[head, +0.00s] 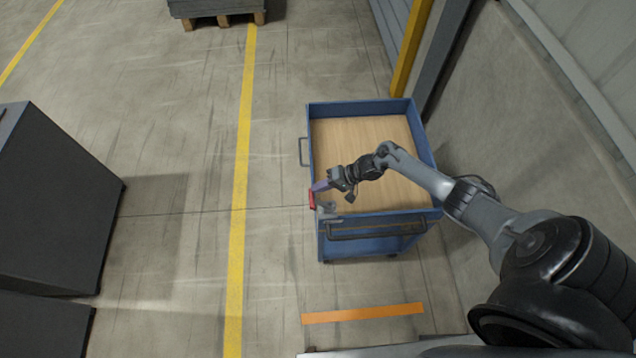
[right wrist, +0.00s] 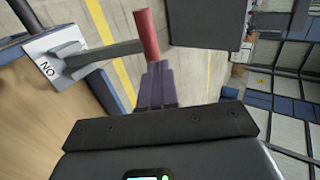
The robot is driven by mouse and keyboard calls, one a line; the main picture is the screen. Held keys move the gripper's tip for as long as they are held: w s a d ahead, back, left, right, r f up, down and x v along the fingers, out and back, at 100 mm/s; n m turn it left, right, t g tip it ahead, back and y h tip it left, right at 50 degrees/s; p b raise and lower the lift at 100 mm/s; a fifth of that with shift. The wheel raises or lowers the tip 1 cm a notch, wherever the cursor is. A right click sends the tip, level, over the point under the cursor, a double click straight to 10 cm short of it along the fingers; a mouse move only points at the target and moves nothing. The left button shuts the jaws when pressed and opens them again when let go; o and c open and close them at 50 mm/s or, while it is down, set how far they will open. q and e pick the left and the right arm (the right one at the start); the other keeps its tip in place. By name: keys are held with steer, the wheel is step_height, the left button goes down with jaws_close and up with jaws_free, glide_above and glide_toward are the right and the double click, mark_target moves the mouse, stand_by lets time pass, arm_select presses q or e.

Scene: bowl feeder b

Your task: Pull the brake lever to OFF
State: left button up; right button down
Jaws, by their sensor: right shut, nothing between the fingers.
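The brake lever has a red grip (head: 312,199) and sits at the left front corner of a blue cart (head: 376,218). In the right wrist view the red grip (right wrist: 147,35) is at the end of a dark grey bar (right wrist: 108,54). The bar runs from a grey block on a light plate (right wrist: 47,66) with ON lettering. My right gripper (head: 321,186) is shut and empty, its purple fingers (right wrist: 157,82) close together by the red grip. I cannot tell whether they touch it. My left gripper is not in view.
The cart has a wooden top (head: 365,133) inside a raised blue rim, and a dark front handle (head: 375,230). A wall (head: 505,100) stands to its right. Dark cabinets (head: 50,200) stand at the left. The floor left of the cart is clear.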

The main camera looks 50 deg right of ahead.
steer(key=shift+w+a+f, duration=0.1)
steer(key=shift+w+a, duration=0.05)
steer(key=shift+w, duration=0.05)
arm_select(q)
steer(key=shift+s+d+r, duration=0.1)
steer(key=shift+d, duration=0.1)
arm_select(e)
steer(key=shift+f, duration=0.1)
arm_select(q)
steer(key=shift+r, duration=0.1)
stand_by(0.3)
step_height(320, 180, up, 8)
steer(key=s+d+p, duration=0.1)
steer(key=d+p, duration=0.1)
steer(key=p, duration=0.5)
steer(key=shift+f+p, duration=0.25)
steer(key=shift+p, duration=0.1)
arm_select(e)
steer(key=r+v, duration=0.1)
steer(key=v, duration=0.9)
steer(key=shift+w+a+r, duration=0.35)
steer(key=shift+w+a, duration=0.1)
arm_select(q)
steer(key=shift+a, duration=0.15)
